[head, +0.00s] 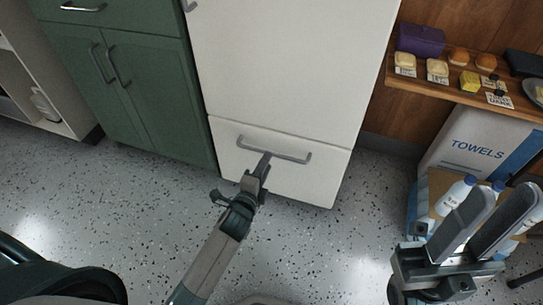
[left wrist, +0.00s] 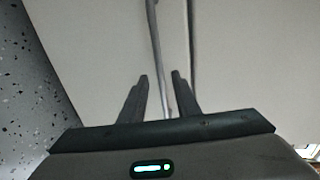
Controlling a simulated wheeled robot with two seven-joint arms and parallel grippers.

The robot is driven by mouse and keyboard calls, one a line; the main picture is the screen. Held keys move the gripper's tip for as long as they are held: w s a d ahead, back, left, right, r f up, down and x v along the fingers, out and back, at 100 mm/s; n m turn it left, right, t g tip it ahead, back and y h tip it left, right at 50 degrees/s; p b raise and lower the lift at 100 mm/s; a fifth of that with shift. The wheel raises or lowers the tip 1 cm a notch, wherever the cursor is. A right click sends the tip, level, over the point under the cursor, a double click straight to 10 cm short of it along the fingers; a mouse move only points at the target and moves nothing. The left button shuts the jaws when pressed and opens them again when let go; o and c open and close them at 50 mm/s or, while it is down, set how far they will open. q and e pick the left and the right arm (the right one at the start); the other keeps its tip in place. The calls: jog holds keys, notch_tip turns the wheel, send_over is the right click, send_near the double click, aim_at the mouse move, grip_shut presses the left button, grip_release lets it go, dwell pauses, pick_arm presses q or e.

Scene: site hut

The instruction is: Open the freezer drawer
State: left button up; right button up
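The white freezer drawer (head: 318,178) is the bottom front of the tall white fridge-freezer and looks shut. Its grey bar handle (head: 285,155) runs across the upper part of the drawer front. My left gripper (head: 262,165) is at the handle, left of its middle. In the left wrist view the handle (left wrist: 154,35) passes between the two fingers of my left gripper (left wrist: 160,78), which are open with a gap on each side. My right gripper (head: 502,210) is open and empty at the lower right, away from the drawer.
A green cabinet (head: 150,95) stands left of the fridge-freezer. At right, a wooden shelf (head: 450,92) holds food items and a purple box (head: 420,39). Below it are a towels box (head: 478,145) and bottles (head: 455,193). The speckled floor (head: 310,245) before the drawer is clear.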

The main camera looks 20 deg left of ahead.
aim_at(287, 139)
pick_arm(q)
jog(key=shift+w+d+f+b, duration=0.1)
jog(key=shift+w+f+b, duration=0.15)
jog(key=shift+w, duration=0.75)
jog(key=shift+w+f+b, duration=0.15)
jog(key=shift+w+b, duration=0.15)
jog(key=shift+w, duration=0.75)
jog(key=shift+w+d+f+b, duration=0.1)
jog(key=shift+w+f+b, duration=0.15)
jog(key=shift+w, duration=0.75)
jog(key=shift+r, duration=0.1)
jog(key=shift+c, duration=0.2)
grip_shut()
